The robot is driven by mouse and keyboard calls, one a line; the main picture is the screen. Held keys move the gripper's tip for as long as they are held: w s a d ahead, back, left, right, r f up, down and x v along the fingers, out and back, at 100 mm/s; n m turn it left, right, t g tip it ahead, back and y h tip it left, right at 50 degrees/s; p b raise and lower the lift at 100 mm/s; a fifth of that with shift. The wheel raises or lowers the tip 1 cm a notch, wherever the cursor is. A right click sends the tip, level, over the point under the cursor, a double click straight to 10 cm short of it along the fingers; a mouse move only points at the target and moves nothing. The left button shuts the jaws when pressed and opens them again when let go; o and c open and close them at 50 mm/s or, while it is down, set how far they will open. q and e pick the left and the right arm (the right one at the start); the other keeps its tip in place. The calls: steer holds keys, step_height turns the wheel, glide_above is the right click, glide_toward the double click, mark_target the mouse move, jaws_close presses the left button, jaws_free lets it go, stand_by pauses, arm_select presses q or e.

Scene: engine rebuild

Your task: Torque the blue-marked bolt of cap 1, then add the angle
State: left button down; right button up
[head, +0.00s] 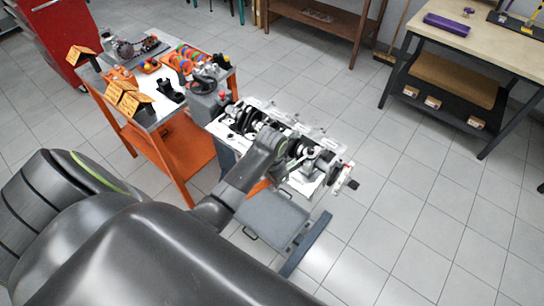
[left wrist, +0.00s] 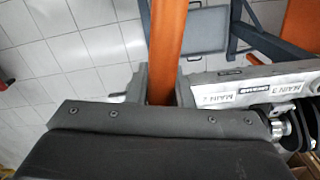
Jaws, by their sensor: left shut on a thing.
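The engine block (head: 240,128) is on a stand in the middle of the head view, with its crankshaft and caps upward. Its pale edge (left wrist: 225,92) in the left wrist view carries lettering that reads like MAIN 2 and MAIN 3. My left gripper (left wrist: 162,92) is shut on an orange bar-like handle (left wrist: 166,40), beside the block edge. In the head view my left arm reaches over the block's near side and hides the fingers; a bit of orange (head: 258,187) shows below it. I cannot make out cap 1 or its blue-marked bolt. My right gripper is not in view.
An orange cart (head: 165,158) with parts and small wooden house-shaped pieces stands to the left of the block. The stand has a grey tray (head: 270,222) and a blue-grey leg (head: 306,245). A workbench (head: 490,48) is at the upper right. Floor to the right is clear.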

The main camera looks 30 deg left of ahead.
arm_select(q)
steer(key=shift+w+a+r, duration=0.1)
steer(key=shift+w+a, duration=0.05)
steer(key=shift+a, duration=0.05)
stand_by(0.7)
steer(key=shift+w+a+m, duration=0.25)
steer(key=shift+a+m, duration=0.4)
steer(key=shift+m, duration=0.05)
steer(key=shift+a, duration=0.1)
steer(key=shift+w+a+m, duration=0.4)
steer(key=shift+a+m, duration=0.2)
steer(key=shift+a, duration=0.05)
stand_by(0.4)
steer(key=shift+w+a+m, duration=0.5)
steer(key=shift+a, duration=0.15)
